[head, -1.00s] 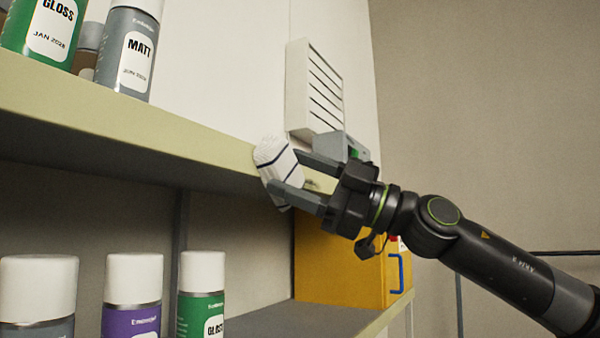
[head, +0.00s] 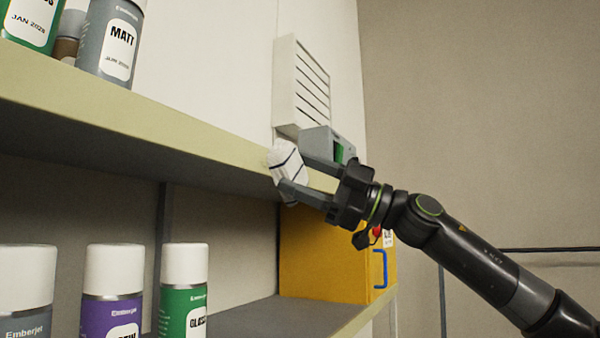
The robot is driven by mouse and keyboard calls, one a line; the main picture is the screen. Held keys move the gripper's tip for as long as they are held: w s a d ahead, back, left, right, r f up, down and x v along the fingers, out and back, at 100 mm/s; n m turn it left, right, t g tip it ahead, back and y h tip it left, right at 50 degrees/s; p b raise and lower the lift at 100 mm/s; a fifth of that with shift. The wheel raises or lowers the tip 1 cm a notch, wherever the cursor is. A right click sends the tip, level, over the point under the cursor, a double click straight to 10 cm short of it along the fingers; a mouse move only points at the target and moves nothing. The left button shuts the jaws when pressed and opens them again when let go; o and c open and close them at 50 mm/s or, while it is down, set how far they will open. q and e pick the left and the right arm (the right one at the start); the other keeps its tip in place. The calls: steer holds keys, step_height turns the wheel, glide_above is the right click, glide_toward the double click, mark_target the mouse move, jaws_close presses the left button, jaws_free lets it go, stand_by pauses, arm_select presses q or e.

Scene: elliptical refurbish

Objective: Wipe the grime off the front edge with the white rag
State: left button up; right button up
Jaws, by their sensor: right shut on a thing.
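The white rag (head: 286,164), with dark stripes, is bunched in my right gripper (head: 292,176) in the head view. The gripper is shut on it, coming in from the right. The rag lies against the pale yellow-green front edge (head: 150,120) of the upper shelf, near its right end. A bare bit of the edge shows between the fingers and looks pale. I see no clear grime there; the part behind the rag and fingers is hidden. My left gripper is not in view.
A grey spray can (head: 110,45) and a green can (head: 30,22) stand on the upper shelf at left. A grey box-like thing (head: 322,142) sits near its right end. Below are several cans, including a purple one (head: 113,310), and a yellow box (head: 325,262).

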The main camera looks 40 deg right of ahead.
mark_target(286, 167)
steer(key=shift+w+d, duration=0.25)
steer(key=shift+d, duration=0.6)
steer(key=shift+w+d, duration=0.25)
steer(key=shift+d, duration=0.55)
steer(key=shift+s+a+f, duration=0.1)
steer(key=shift+s+a, duration=0.1)
steer(key=shift+a, duration=0.5)
steer(key=shift+s+a, duration=0.2)
steer(key=shift+a, duration=0.35)
steer(key=shift+s+a, duration=0.15)
steer(key=shift+a, duration=0.35)
steer(key=shift+s+a, duration=0.2)
steer(key=shift+a, duration=0.45)
steer(key=shift+s+a, duration=0.15)
steer(key=shift+a, duration=0.4)
steer(key=shift+s+a, duration=0.15)
steer(key=shift+a, duration=0.35)
steer(key=shift+s+a+p, duration=0.15)
steer(key=shift+a+p, duration=0.05)
steer(key=shift+a, duration=0.35)
steer(key=shift+s+a+p, duration=0.15)
steer(key=shift+a, duration=0.35)
steer(key=shift+s+a, duration=0.15)
steer(key=shift+a, duration=0.45)
